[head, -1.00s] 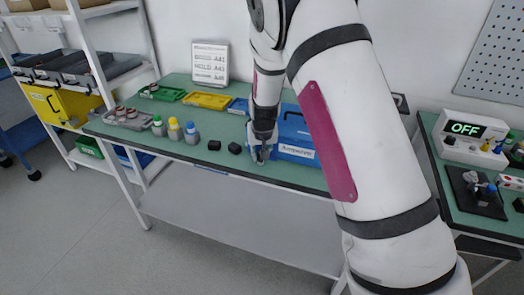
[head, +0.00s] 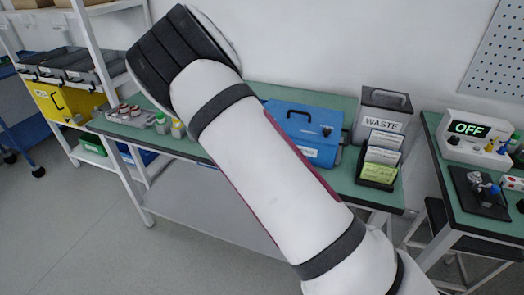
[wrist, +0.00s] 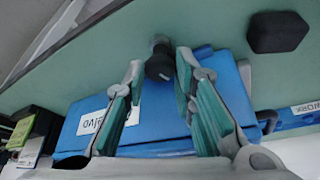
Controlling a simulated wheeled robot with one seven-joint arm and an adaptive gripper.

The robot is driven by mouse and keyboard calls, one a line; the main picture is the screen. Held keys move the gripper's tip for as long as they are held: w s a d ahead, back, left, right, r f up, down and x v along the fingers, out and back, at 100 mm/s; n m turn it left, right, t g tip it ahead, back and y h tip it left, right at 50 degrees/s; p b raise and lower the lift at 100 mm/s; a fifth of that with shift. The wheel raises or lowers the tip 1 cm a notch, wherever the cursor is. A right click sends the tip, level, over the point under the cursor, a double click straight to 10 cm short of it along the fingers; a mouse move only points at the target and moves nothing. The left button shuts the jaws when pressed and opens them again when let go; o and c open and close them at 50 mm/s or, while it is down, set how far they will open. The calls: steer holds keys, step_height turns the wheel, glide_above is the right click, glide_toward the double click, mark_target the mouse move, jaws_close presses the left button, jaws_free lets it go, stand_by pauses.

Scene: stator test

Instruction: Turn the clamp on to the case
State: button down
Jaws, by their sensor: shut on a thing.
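In the wrist view my gripper (wrist: 160,62) has its fingertips on either side of a small dark knob-like piece (wrist: 158,69) with a grey end, and it is shut on it. I cannot tell whether this piece is the clamp. The blue case (wrist: 150,118), with a white label, lies behind the fingers on the green bench. I cannot tell whether the held piece touches the case. In the head view the blue case (head: 318,150) sits on the bench right of my arm, with dark fittings on top. My gripper is hidden in the head view behind my arm.
A black block (wrist: 278,32) lies on the bench near the case. A waste bin (head: 382,112) and a card holder (head: 379,165) stand right of the case. Bottles (head: 178,128) stand left of my arm. The right-hand table holds a unit reading OFF (head: 470,135).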

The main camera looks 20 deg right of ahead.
steer(key=shift+w+a+f+m+g+b, duration=0.1)
steer(key=shift+m+g+b, duration=0.25)
steer(key=shift+m, duration=0.4)
steer(key=shift+f+m+g+b, duration=0.1)
steer(key=shift+m+g+b, duration=0.25)
steer(key=shift+m, duration=0.4)
steer(key=c, duration=1.4)
jaws_free()
steer(key=shift+o, duration=0.4)
steer(key=shift+r, duration=0.1)
